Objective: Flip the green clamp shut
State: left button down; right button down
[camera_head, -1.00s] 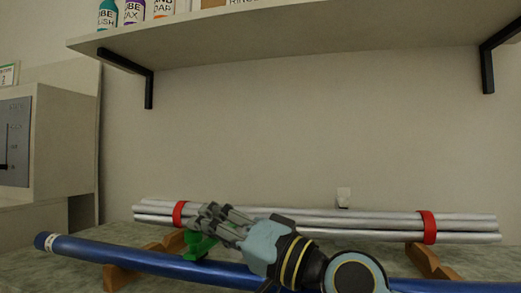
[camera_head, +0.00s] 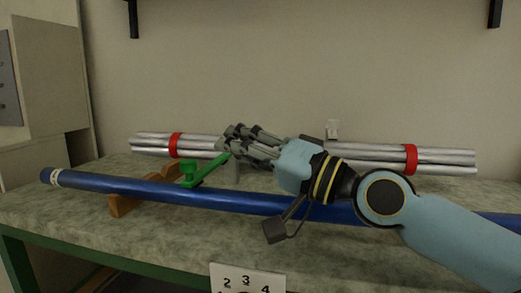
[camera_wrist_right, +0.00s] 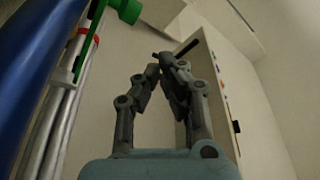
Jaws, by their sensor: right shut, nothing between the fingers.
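The green clamp (camera_head: 192,177) sits by the wooden rest, just behind the blue rod (camera_head: 150,190). Its lever slants up to the right, and its tip is close to my right fingers. I cannot tell whether they touch. My right gripper (camera_head: 228,143) is shut and empty, above and to the right of the clamp's base. In the right wrist view the fingertips (camera_wrist_right: 163,65) are closed together, with part of the green clamp (camera_wrist_right: 88,28) at the upper left, apart from them. My left gripper is not in view.
Silver rods (camera_head: 440,161) with red bands (camera_head: 410,158) lie behind the blue rod near the wall. A wooden rest (camera_head: 125,204) supports the blue rod. A number card (camera_head: 247,278) is at the table's front edge. The tabletop (camera_head: 120,235) in front is clear.

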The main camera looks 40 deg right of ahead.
jog(key=shift+d+v, duration=0.15)
jog(key=shift+v, duration=0.85)
jog(key=shift+d+v, duration=0.15)
jog(key=shift+v, duration=0.8)
jog(key=shift+w+f, duration=0.15)
